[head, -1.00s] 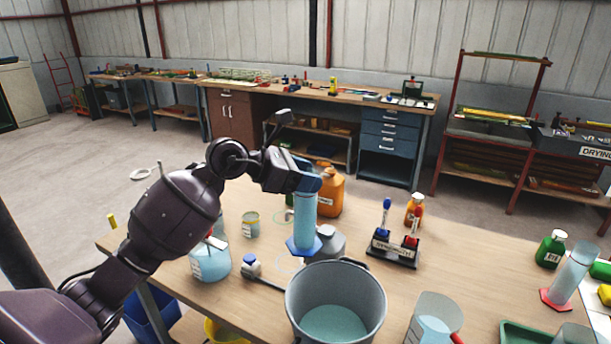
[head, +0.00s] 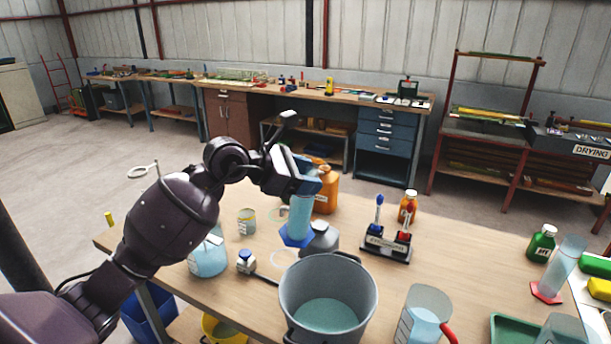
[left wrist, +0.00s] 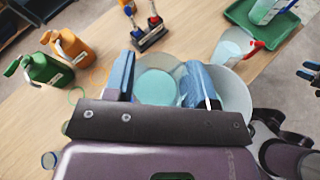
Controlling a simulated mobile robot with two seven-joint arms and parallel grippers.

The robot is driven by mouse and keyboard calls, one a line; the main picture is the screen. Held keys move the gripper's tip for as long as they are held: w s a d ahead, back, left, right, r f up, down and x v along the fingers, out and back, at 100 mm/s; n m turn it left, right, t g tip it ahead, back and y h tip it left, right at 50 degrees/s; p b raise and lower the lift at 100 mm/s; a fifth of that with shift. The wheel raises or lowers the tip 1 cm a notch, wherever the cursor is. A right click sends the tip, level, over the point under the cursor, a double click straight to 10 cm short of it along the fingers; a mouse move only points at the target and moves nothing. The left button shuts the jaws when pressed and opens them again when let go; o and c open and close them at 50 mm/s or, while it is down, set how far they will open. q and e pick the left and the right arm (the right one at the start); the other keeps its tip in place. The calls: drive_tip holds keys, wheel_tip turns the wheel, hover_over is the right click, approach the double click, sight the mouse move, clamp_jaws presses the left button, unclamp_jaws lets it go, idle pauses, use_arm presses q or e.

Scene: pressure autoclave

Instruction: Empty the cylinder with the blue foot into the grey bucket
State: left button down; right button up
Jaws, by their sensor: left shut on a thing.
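The cylinder with the blue foot (head: 300,216) is clear and looks light blue. It is held slightly tilted in the head view, its foot down and a little left of its top. My left gripper (head: 306,181) is shut on its upper part; the gripper hides the mouth. The grey bucket (head: 329,274) stands on the table, in front of and slightly right of the cylinder, with pale blue-green liquid in it. In the left wrist view my left gripper (left wrist: 165,82) shows over the bucket's rim area. My right gripper is not in view.
Behind the bucket are a grey jug (head: 320,240) and an orange jug (head: 326,190). A pitcher (head: 422,318) stands right of the bucket. A red-footed cylinder (head: 562,265) and a green bottle (head: 541,243) are far right. A labelled stand (head: 387,244) stands behind.

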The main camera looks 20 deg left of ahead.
use_arm(q)
drive_tip(key=shift+s+d+m, duration=0.5)
drive_tip(key=shift+d, duration=0.1)
drive_tip(key=f+m+t+y+b, duration=0.1)
drive_tip(key=b, duration=0.1)
drive_tip(key=f+m+t+y+b, duration=0.1)
drive_tip(key=f+m+b, duration=0.1)
drive_tip(key=s+d+f+m+t+b, duration=0.1)
drive_tip(key=b, duration=0.1)
drive_tip(key=shift+d+f+y, duration=0.1)
drive_tip(key=shift+f+y, duration=0.3)
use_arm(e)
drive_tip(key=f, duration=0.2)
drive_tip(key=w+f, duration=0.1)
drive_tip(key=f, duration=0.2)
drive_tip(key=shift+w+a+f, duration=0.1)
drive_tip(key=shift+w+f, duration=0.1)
